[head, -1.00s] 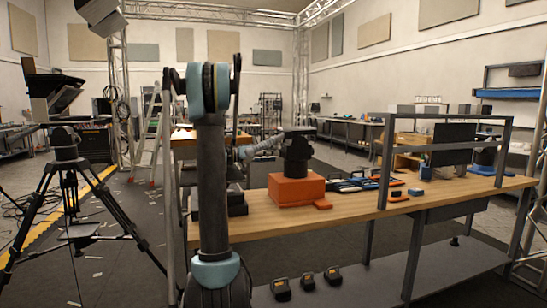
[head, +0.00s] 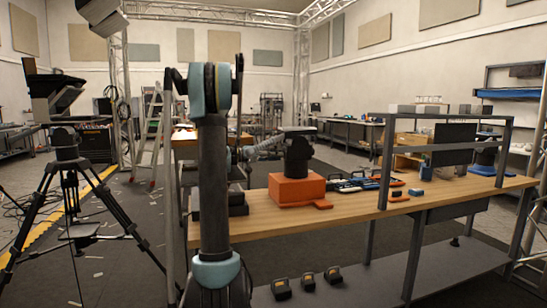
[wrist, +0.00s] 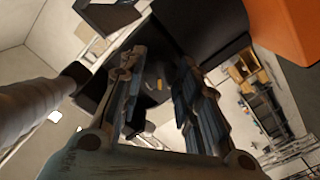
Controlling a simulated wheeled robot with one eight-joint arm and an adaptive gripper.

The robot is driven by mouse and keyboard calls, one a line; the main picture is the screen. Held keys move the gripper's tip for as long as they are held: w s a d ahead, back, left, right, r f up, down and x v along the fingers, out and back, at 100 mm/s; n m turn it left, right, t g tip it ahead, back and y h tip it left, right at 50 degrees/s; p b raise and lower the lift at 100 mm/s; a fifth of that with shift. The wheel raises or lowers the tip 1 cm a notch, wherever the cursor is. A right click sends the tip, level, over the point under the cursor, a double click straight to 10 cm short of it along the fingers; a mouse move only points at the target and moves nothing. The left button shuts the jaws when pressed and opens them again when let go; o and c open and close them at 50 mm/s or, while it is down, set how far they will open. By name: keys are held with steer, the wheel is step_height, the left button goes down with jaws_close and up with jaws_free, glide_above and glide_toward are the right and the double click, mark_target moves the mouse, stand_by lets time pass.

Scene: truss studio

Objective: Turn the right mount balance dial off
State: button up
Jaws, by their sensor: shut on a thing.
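The right mount (head: 297,158), a black head with a flat top plate and a pale ribbed handle (head: 265,150), stands on an orange block (head: 297,189) on the wooden bench. In the wrist view, its black body (wrist: 205,25), the handle (wrist: 40,97) and the orange block (wrist: 285,30) surround my gripper. My gripper (wrist: 160,72) has its two jointed fingers either side of a dark round part with a small yellow mark, which looks like the balance dial (wrist: 153,75). Its setting cannot be read. In the head view my arm hides the gripper and dial.
The wooden bench (head: 350,208) carries blue and orange tools (head: 360,183) right of the block. A grey frame (head: 384,165) rises from its front edge. A black tripod (head: 75,190) stands at left, near a stepladder (head: 152,140). Small black items (head: 307,282) lie on the lower shelf.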

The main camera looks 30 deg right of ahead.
steer(key=n, duration=0.4)
stand_by(0.4)
steer(key=o, duration=1.1)
steer(key=shift+f, duration=0.1)
steer(key=shift+c, duration=0.2)
steer(key=v, duration=1.2)
steer(key=shift+w, duration=0.15)
